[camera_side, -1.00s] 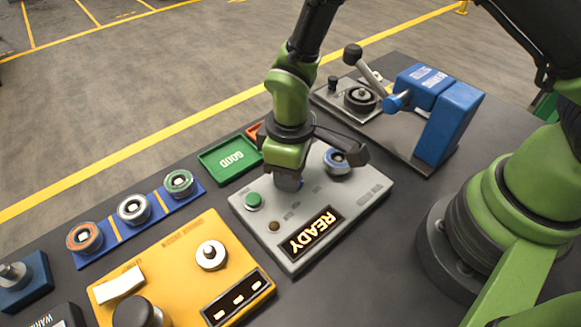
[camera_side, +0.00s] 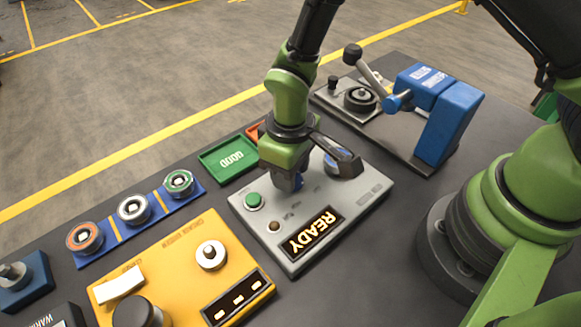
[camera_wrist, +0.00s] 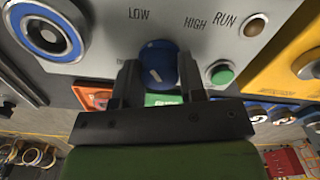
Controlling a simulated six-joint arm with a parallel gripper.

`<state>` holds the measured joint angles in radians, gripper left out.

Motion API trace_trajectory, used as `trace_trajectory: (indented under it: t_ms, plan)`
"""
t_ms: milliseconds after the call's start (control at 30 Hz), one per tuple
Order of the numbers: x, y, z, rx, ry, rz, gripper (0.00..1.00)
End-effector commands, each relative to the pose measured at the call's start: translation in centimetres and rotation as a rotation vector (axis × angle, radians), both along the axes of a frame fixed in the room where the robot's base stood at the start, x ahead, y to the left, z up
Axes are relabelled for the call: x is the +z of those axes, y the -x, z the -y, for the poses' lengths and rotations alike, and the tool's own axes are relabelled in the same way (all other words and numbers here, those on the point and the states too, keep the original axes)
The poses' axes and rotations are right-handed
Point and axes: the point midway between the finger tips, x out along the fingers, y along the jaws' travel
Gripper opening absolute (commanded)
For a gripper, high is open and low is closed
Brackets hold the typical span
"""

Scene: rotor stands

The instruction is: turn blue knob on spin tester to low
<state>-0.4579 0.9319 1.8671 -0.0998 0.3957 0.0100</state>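The blue knob (camera_wrist: 159,62) is on the grey spin tester (camera_side: 356,202), with a small white mark on its face. LOW (camera_wrist: 139,15) and HIGH (camera_wrist: 195,25) are printed around it; another label on its left is partly hidden. My gripper (camera_wrist: 157,66) has one finger on each side of the knob, closed against it. The tester's display (camera_side: 312,232) reads READY. Which label the knob points at is hard to tell.
A green button (camera_side: 254,200) and a ringed rotor seat (camera_side: 340,162) flank the knob. A green GOOD tray (camera_side: 230,160) lies behind, a yellow panel (camera_side: 180,262) left, a blue lever press (camera_side: 447,115) right.

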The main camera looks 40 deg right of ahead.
Motion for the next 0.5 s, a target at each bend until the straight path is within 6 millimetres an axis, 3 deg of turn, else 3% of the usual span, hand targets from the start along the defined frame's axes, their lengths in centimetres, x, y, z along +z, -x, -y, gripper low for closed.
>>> trace_trajectory:
  t_ms: [33,100,367,500]
  plan:
    - [0.1,0.0,0.0,0.0,-0.001,0.002,0.49]
    - [0.0,0.0,0.0,0.0,0.0,0.001,0.61]
    - [0.1,0.0,0.0,0.001,0.0,0.001,0.61]
    - [1.2,-0.1,0.0,0.0,-0.001,0.003,0.61]
